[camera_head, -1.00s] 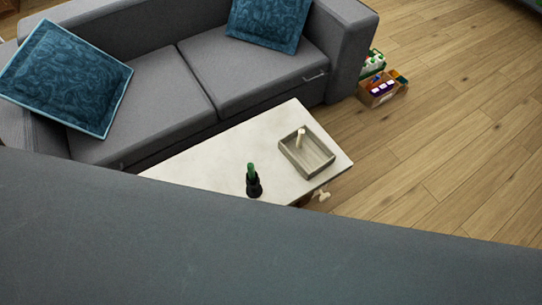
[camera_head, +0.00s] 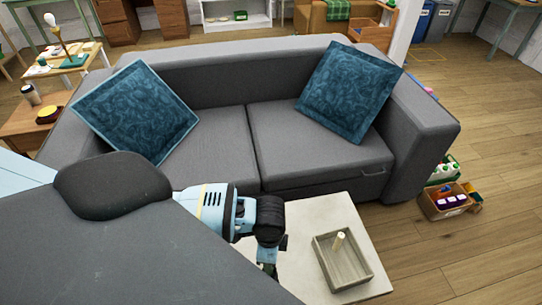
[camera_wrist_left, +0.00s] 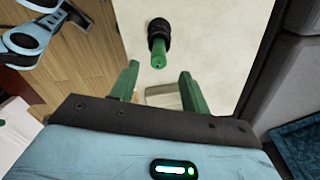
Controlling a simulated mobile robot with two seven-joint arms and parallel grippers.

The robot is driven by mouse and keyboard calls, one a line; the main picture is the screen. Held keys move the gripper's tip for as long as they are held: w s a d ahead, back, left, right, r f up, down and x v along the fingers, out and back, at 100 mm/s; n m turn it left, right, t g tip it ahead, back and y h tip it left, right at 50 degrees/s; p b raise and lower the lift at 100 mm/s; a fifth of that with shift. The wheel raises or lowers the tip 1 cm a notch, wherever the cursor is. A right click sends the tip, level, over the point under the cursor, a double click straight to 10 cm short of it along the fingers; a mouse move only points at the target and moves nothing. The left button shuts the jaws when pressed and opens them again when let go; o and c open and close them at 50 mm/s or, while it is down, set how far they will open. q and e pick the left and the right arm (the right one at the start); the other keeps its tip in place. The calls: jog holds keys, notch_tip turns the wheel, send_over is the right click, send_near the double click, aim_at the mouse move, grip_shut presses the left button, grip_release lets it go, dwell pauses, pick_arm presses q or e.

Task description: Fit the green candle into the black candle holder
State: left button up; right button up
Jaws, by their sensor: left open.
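In the left wrist view the green candle (camera_wrist_left: 158,61) stands with its lower end in the black candle holder (camera_wrist_left: 159,27), its tip towards my camera. The holder is on the pale table top (camera_wrist_left: 204,30). My left gripper (camera_wrist_left: 159,71) is open, with its green fingers apart on either side of the candle's tip and a gap on each side. How deep the candle sits I cannot tell. In the head view my left gripper (camera_head: 268,272) is over the table, and my arm hides candle and holder.
A wooden tray (camera_head: 318,248) with a pale upright peg (camera_head: 339,242) stands on the table's right part. A grey sofa (camera_head: 225,140) with blue cushions is behind the table. Boxes (camera_head: 446,203) stand on the floor at right, where the wooden floor is otherwise open.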

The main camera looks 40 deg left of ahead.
pick_arm(q)
notch_tip(320, 180, down, 2)
jog(key=shift+s+f, duration=0.1)
jog(key=shift+f, duration=0.1)
jog(key=shift+f+b, duration=0.6)
jog(key=shift+f, duration=2)
jog(key=shift+c, duration=0.2)
grip_shut()
jog(key=shift+r, duration=0.1)
